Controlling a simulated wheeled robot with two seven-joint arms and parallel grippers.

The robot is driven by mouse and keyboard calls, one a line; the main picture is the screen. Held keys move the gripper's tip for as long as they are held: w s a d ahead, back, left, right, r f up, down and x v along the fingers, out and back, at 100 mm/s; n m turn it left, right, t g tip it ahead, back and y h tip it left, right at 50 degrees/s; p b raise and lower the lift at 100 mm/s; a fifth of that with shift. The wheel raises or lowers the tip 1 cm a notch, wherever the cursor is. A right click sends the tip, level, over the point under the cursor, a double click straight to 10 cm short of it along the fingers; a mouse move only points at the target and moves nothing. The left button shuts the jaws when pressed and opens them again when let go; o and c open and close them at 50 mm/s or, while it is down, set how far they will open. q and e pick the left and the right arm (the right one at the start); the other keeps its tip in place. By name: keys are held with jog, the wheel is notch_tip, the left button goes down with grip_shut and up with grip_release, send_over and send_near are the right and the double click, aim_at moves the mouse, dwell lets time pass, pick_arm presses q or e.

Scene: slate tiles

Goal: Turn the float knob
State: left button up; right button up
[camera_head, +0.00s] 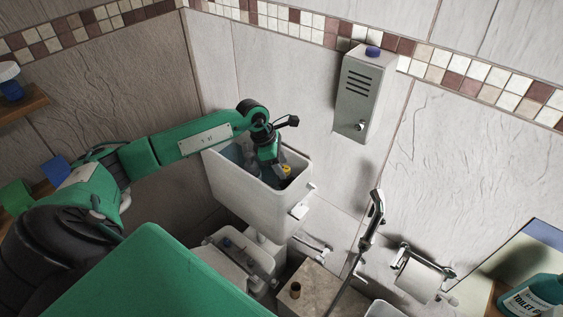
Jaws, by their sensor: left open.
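The open white cistern (250,192) hangs at the wall in the middle of the view, with no lid on it. A small yellow part (287,170), which looks like the float knob, shows inside it near the right end. My left arm comes in from the left, and my left gripper (281,171) points down into the cistern at the yellow part. Its fingers are open and very close to the yellow part; I cannot tell if they touch it. The cistern's walls and my gripper hide much of the inside. My right gripper is not in view.
A grey metal box (365,95) with a blue item on top is on the wall behind. A hand sprayer (373,215) and a toilet roll (420,277) are to the right. A teal bottle (538,297) stands at the lower right. Shelves are at the left.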

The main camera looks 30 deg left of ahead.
pick_arm(q)
jog(key=shift+w+d+f, duration=0.1)
jog(key=shift+f, duration=0.2)
jog(key=c, duration=1)
jog(key=shift+o, duration=0.2)
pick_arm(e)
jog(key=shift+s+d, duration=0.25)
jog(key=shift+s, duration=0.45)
